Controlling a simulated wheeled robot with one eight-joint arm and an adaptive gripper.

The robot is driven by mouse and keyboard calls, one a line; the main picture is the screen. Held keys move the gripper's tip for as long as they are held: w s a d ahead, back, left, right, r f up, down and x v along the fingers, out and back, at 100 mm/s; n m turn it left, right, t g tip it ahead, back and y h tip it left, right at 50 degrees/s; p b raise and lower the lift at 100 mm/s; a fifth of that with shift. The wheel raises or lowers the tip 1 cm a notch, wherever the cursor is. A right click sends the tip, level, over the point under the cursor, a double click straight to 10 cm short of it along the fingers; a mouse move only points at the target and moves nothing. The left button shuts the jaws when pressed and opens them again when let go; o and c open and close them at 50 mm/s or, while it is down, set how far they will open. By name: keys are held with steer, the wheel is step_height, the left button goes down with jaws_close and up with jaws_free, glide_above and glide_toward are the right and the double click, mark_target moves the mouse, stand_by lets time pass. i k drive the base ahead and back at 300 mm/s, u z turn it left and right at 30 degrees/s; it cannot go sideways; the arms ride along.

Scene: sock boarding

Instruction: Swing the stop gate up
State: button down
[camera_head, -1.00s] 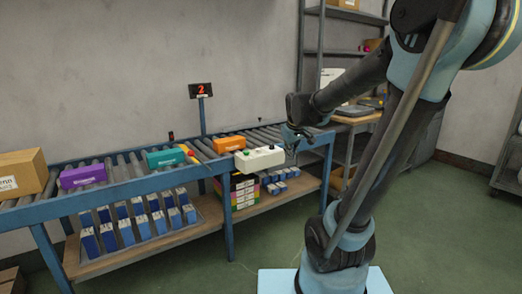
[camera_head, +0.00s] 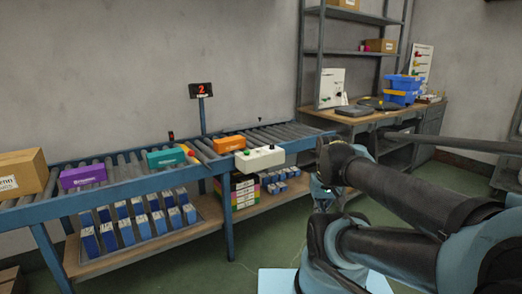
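The stop gate appears to be the yellow bar with a red end (camera_head: 188,151) on the roller conveyor (camera_head: 120,172). It lies low across the rollers, between a teal box (camera_head: 166,158) and an orange box (camera_head: 229,144). A white control box with a green and a red button (camera_head: 260,158) is fixed to the conveyor's front rail. My gripper (camera_head: 322,203) hangs below and right of the conveyor's right end, well apart from the gate. It is small and partly hidden by my arm, so its fingers are unclear.
A purple box (camera_head: 83,176) and a cardboard box (camera_head: 22,173) also sit on the conveyor. A display showing 2 (camera_head: 201,90) stands behind it. A workbench (camera_head: 375,118) with blue bins (camera_head: 403,88) stands at the right.

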mark_target(191, 153)
steer(key=z, duration=1.1)
steer(key=k, duration=0.6)
steer(key=u, duration=1.2)
steer(key=i, duration=1)
